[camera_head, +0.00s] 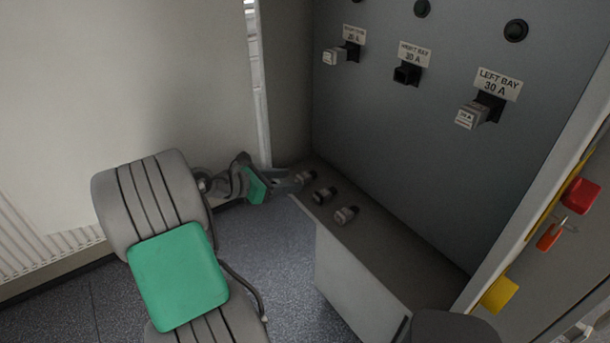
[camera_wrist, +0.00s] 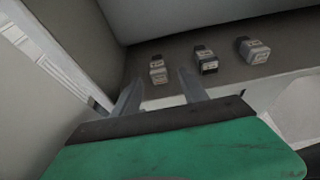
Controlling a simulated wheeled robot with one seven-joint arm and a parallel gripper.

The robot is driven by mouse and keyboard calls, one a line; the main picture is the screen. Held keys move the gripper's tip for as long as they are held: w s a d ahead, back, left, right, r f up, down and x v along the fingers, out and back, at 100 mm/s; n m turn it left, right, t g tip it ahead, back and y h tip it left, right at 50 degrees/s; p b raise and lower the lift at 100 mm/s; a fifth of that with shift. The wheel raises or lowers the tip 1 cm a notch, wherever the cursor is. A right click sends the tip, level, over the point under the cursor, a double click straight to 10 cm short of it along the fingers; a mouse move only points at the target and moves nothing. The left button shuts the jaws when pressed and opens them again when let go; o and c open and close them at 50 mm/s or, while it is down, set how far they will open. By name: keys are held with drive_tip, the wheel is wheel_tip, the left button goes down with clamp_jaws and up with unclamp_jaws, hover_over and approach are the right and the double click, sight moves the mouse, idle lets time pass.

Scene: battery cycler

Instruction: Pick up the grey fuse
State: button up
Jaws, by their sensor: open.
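Three small fuses lie in a row on the dark ledge below the panel. The far one (camera_head: 306,176) is at the left in the wrist view (camera_wrist: 158,70), with a pale label. The middle one (camera_head: 324,195) looks darkest in the wrist view (camera_wrist: 206,61). The near one (camera_head: 347,215) looks light grey and is at the right in the wrist view (camera_wrist: 254,50). I cannot tell surely which is the grey fuse. My gripper (camera_head: 297,181) is open and empty at the ledge's edge; in the wrist view its fingertips (camera_wrist: 158,85) straddle the line to the far fuse, short of it.
The grey panel (camera_head: 440,150) rises behind the ledge (camera_head: 385,238). Its left and right sockets hold fuses (camera_head: 335,56) (camera_head: 472,115); the middle socket (camera_head: 407,74) is empty. A side wall (camera_head: 287,90) stands close beyond the far fuse. Red and yellow controls (camera_head: 581,196) are at the right.

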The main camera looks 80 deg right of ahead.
sight(297, 179)
drive_tip(key=x, duration=0.3)
drive_tip(key=shift+s+d+f, duration=0.1)
drive_tip(key=shift+s+d, duration=0.05)
drive_tip(key=shift+d, duration=0.15)
drive_tip(key=shift+a, duration=0.1)
clamp_jaws()
